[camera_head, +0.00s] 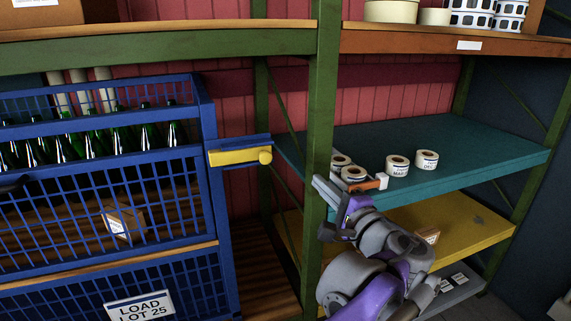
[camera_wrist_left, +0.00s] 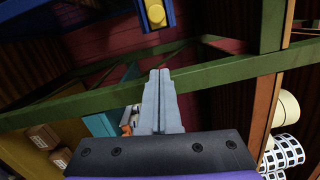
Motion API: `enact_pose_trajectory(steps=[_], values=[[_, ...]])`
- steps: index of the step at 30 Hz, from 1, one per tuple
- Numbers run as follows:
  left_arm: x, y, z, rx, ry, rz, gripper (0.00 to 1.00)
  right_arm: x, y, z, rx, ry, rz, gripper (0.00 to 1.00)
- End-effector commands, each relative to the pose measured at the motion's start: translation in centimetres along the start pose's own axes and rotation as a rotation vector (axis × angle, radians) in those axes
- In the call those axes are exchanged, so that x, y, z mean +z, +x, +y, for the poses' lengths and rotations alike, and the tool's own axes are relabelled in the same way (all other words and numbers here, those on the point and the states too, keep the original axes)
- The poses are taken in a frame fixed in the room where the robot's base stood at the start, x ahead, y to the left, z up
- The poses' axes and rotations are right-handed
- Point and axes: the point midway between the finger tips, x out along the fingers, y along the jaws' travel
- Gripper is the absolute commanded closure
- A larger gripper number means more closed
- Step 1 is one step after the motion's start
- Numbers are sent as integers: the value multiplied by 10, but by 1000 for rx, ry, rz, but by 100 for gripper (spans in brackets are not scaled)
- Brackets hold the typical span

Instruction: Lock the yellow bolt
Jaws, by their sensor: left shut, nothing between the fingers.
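The yellow bolt (camera_head: 232,158) lies level in a blue bracket (camera_head: 240,143) that sticks out from the right post of the blue crate cage (camera_head: 208,125). Its round knob (camera_head: 265,156) is at the right end. In the left wrist view the yellow bolt (camera_wrist_left: 155,14) shows at the top edge, beyond the fingertips, partly cut off. My left gripper (camera_head: 318,183) is shut and empty, right of and below the bolt, by the green shelf post. Its closed fingers (camera_wrist_left: 159,74) point toward the bolt, apart from it. My right gripper is not in view.
A green upright post (camera_head: 318,120) stands just right of the bolt. A teal shelf (camera_head: 480,150) with several label rolls (camera_head: 427,159) lies behind my arm, above a yellow shelf (camera_head: 470,222). Green bottles (camera_head: 90,145) fill the cage's upper part. A sign (camera_head: 139,306) hangs low on the cage.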

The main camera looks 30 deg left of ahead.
Motion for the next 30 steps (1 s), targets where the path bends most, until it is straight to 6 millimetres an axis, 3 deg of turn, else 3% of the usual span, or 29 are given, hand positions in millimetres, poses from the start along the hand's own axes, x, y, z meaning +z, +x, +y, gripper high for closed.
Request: enact_pose_trajectory(steps=[7,19,24,30], values=[[1,20,0,1,0,-4,100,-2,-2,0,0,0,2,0],[1,103,-1,1,0,-4,100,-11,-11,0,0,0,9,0],[27,107,-1,1,0,-3,100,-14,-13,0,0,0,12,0],[38,110,0,1,-1,0,100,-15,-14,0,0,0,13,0]])
